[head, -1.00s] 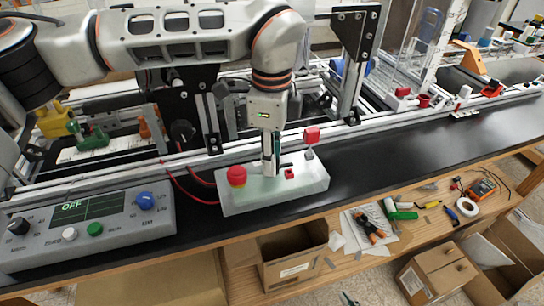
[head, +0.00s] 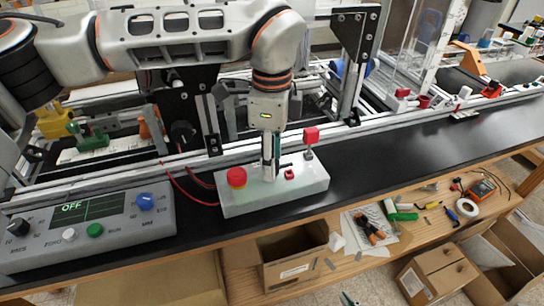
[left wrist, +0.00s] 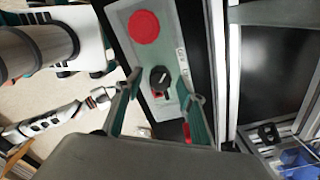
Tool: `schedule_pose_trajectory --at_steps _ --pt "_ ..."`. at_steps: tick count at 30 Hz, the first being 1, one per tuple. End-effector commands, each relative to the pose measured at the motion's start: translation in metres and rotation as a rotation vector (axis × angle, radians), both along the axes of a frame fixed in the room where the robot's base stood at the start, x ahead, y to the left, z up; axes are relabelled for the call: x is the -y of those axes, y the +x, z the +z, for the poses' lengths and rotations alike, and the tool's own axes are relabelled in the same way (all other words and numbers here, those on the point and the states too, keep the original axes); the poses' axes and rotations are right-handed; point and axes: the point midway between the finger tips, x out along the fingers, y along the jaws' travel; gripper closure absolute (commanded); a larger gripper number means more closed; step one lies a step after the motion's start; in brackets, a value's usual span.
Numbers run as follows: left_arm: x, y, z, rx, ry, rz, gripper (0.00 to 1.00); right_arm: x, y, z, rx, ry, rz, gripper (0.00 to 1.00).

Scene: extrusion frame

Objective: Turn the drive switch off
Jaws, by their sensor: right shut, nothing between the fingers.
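The white control box (head: 300,203) lies on the black bench top, with a red mushroom button (head: 237,177) at its left end. In the left wrist view a black rotary knob (left wrist: 160,78) with a pale pointer mark sits on the box face; I take it as the drive switch. My left gripper (head: 269,176) points down over the box, and its fingers hide the knob in the head view. In the left wrist view its fingers are open, one on each side of the knob; contact is unclear. The tip of my right gripper (head: 348,299) shows at the bottom edge, shut and empty.
A small red switch (head: 290,174) and a red-capped post (head: 311,136) stand close right of my left gripper. A grey panel (head: 100,235) with a display reading OFF is at the left.

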Motion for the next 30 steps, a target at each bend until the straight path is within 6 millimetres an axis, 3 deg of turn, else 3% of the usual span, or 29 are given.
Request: schedule_pose_trajectory --at_steps 8,21,30 --pt "0.000 0.001 0.017 0.002 0.001 0.000 0.61 0.001 0.000 -0.001 0.000 -0.003 0.002 1.00" --pt "0.000 0.000 0.100 0.003 -0.001 0.002 0.61 0.000 0.000 -0.001 -0.001 -0.001 0.001 1.00" --pt "0.000 0.000 0.120 0.000 0.000 0.000 0.61 0.000 0.000 -0.001 -0.001 0.000 0.001 1.00"
